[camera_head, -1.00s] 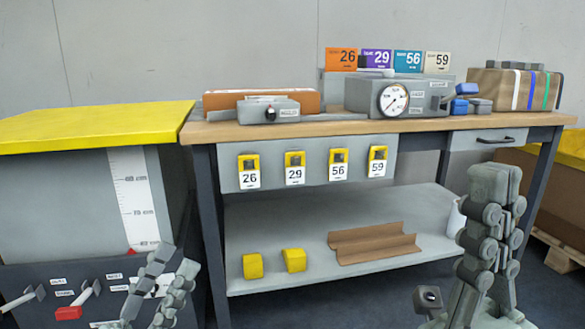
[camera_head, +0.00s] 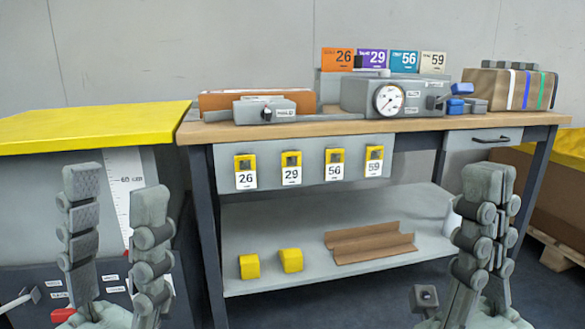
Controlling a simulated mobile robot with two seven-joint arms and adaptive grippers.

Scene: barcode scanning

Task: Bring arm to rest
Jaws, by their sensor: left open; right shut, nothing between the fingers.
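My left gripper (camera_head: 116,190) is at the lower left of the head view, upright with its two fingers spread wide apart and nothing between them. It stands in front of the grey bin with the yellow lid (camera_head: 95,125) and covers part of the height scale (camera_head: 122,190). My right gripper (camera_head: 488,183) is at the lower right, upright, its fingers pressed together and empty. It stands in front of the right part of the workbench (camera_head: 400,125).
Four yellow-topped number tags, among them tag 26 (camera_head: 245,172), hang on the bench front. Yellow blocks (camera_head: 249,266) and a brown channel (camera_head: 370,244) lie on the lower shelf (camera_head: 310,275). A gauge box (camera_head: 405,95) and a strapped carton (camera_head: 512,88) stand on top.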

